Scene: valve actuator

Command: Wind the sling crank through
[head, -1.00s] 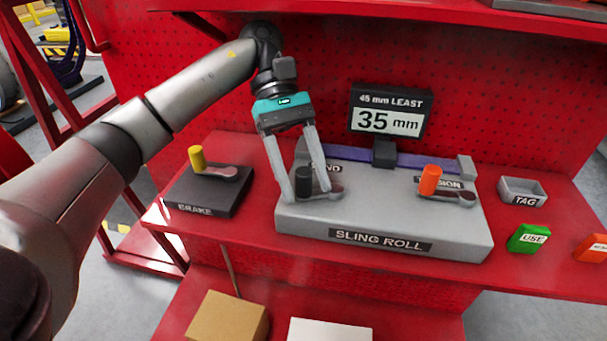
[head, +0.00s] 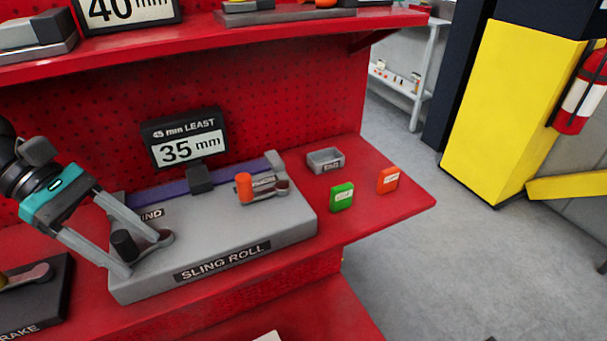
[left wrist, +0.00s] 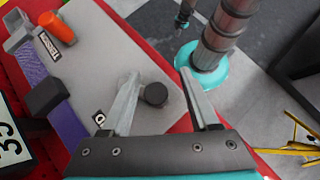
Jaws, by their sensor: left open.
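The sling roll unit (head: 225,231) is a grey block on the red bench. Its crank with a black knob (head: 124,245) sits at the left end, beside a label partly hidden, reading "IND". My left gripper (head: 142,253) is open, with its fingers on either side of the black knob. In the left wrist view, the knob (left wrist: 155,94) stands between the open fingers (left wrist: 160,85), with gaps visible. An orange-knobbed lever (head: 244,188) is at the unit's right. The display (head: 187,143) reads 35 mm, under "45 mm LEAST". My right gripper is not seen.
The brake box (head: 45,300) is at the lower left, partly cut off. A grey tray (head: 325,161), a green tag (head: 341,197) and an orange tag (head: 388,180) lie to the right of the unit. A red shelf (head: 290,30) runs above.

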